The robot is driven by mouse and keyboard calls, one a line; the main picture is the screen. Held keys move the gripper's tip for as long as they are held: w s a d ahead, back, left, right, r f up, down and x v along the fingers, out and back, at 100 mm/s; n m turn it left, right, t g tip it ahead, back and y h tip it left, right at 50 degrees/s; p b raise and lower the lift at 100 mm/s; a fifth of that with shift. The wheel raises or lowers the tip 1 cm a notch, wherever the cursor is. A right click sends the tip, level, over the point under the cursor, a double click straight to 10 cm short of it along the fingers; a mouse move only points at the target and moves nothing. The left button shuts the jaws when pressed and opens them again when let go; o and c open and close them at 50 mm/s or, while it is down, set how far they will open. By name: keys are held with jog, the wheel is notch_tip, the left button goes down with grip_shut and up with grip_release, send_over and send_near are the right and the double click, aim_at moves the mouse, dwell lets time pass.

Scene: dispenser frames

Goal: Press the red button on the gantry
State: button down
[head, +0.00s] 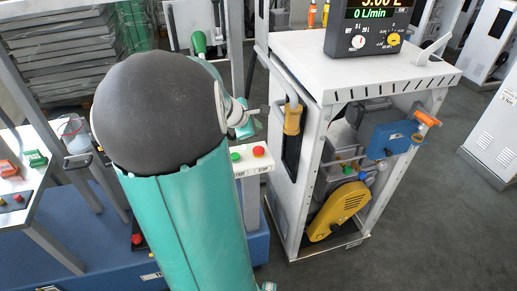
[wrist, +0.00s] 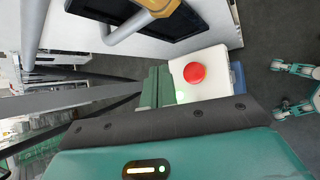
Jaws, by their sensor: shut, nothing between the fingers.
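The red button (head: 259,151) is a round dome on top of a small white box (head: 252,166), beside a green button (head: 235,156). In the wrist view the red button (wrist: 194,72) shows large and unobstructed on its white top. My gripper (head: 259,110) shows only in part in the head view, just above and behind the button box; my dark-and-teal arm hides the rest. It is shut and empty. A gap shows between it and the button.
A white cart (head: 375,65) with a yellow-handled tool (head: 292,117) on its side stands close to the right of the button box. A blue base (head: 85,226) lies below. Grey floor (head: 420,215) is open at the right.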

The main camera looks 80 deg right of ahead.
aim_at(256, 150)
jog(key=shift+f, duration=3.15)
jog(key=shift+f, duration=0.15)
jog(key=shift+f, duration=0.25)
jog(key=shift+f, duration=0.45)
jog(key=shift+r, duration=0.1)
dwell(0.3)
jog(key=shift+r, duration=0.8)
jog(key=shift+r, duration=2.5)
